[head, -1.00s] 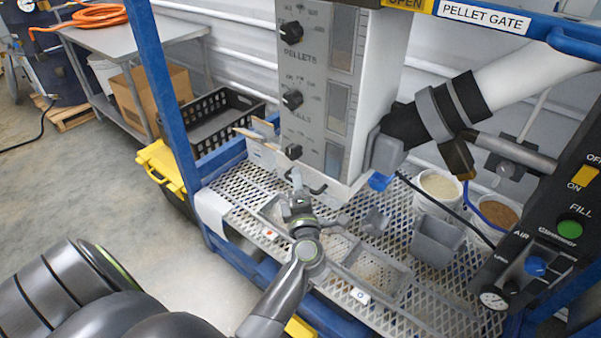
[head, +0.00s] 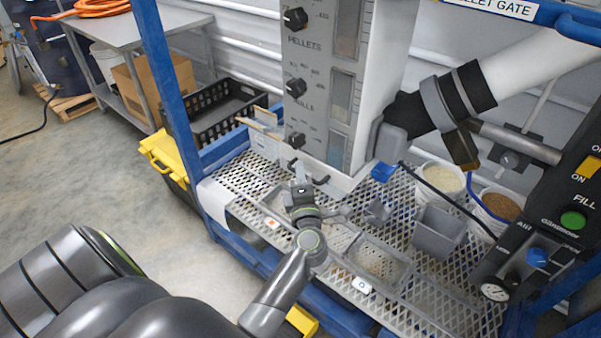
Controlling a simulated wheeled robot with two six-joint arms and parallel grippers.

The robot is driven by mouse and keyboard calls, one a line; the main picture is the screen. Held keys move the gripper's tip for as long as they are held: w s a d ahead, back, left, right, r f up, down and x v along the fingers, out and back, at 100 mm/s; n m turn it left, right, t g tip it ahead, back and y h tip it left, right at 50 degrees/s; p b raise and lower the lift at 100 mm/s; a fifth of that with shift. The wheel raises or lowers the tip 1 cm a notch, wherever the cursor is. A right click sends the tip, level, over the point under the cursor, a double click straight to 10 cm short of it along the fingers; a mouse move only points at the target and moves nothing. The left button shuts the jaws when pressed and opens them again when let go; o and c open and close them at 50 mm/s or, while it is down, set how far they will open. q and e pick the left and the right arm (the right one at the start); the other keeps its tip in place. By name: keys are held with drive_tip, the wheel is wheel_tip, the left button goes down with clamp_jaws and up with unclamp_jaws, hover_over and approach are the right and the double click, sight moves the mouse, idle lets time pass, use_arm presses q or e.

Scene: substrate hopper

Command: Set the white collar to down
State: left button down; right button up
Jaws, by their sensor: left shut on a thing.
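A grey and white hopper column (head: 320,130) hangs over a metal mesh shelf. Its front has several black knobs and level windows. My left gripper (head: 301,178) is at the column's lower front edge, shut on a small part that its fingers mostly hide. A black hook-shaped handle (head: 320,181) shows just right of the fingers. I cannot clearly make out a white collar there, nor whether it is up or down. My right gripper is not in view.
The mesh shelf (head: 440,285) holds grey trays, a grey bin (head: 438,232) and two buckets of pellets. A thick white pipe (head: 530,72) and a black control panel (head: 545,240) stand at right. A blue post (head: 165,80) rises left of the column.

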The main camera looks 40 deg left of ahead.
use_arm(q)
wheel_tip(320, 180, down, 4)
drive_tip(key=shift+r+b, duration=0.25)
drive_tip(key=shift+b, duration=0.55)
drive_tip(key=shift+s, duration=0.1)
drive_tip(key=c, duration=1.5)
unclamp_jaws()
